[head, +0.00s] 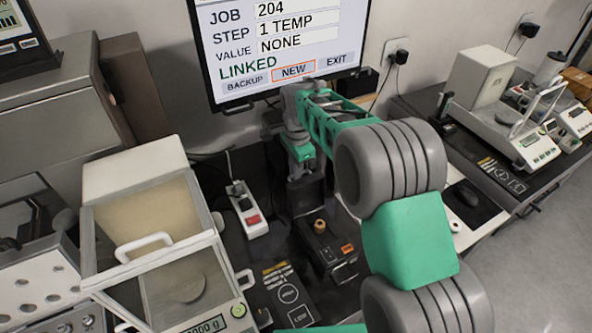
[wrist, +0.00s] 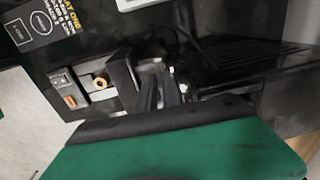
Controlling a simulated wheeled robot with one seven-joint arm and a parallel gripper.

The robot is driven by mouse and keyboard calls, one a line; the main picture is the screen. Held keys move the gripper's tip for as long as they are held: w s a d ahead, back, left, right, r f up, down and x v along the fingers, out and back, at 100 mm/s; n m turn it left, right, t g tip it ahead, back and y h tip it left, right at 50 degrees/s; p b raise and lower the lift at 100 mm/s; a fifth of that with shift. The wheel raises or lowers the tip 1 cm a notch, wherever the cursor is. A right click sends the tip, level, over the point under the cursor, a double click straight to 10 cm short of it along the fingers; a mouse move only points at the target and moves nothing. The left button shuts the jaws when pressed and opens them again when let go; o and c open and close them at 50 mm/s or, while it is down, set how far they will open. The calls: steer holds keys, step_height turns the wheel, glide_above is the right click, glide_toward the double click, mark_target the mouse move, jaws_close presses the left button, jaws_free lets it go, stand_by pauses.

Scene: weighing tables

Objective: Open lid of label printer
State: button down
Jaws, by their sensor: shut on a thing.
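The label printer (head: 332,262) is a dark box on the table below the monitor, with a brown roll core (head: 320,227) and an orange button on it. It also shows at the left of the wrist view (wrist: 75,88). Its dark lid (head: 308,197) stands raised at the printer's back, and shows in the wrist view as a dark upright panel (wrist: 123,80). My gripper (wrist: 160,88) is at the lid's edge, its dark fingers closed on it. The exact contact is hard to see. In the head view my gripper (head: 303,170) is above the lid, partly hidden by my arm.
A balance with a glass draft shield (head: 150,215) stands to the left. A white power strip (head: 247,210) with a red switch lies between it and the printer. The monitor (head: 290,45) is close behind my arm. A dark mat (head: 287,292) lies in front.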

steer(key=c, duration=1.5)
jaws_free()
steer(key=shift+w+r, duration=0.1)
steer(key=shift+r, duration=0.1)
steer(key=r, duration=0.2)
steer(key=r+b, duration=0.1)
steer(key=r, duration=0.5)
steer(key=shift+s, duration=0.25)
steer(key=s+d+r+n+t, duration=0.1)
steer(key=s+d+r+n, duration=0.15)
steer(key=s, duration=0.35)
steer(key=s+d+r+n+t, duration=0.1)
steer(key=s+d+r+n, duration=0.1)
steer(key=s+d+n, duration=0.25)
steer(key=s+d+f+n, duration=0.1)
steer(key=s+n, duration=0.1)
steer(key=s, duration=0.2)
steer(key=s+d+f+n, duration=0.1)
steer(key=s+f+n, duration=0.1)
steer(key=s, duration=0.2)
steer(key=s+d+f+n+t, duration=0.1)
steer(key=s+n, duration=0.1)
steer(key=s, duration=0.3)
steer(key=shift+d+f+n, duration=0.25)
steer(key=shift+d+n, duration=0.05)
steer(key=shift+d, duration=0.05)
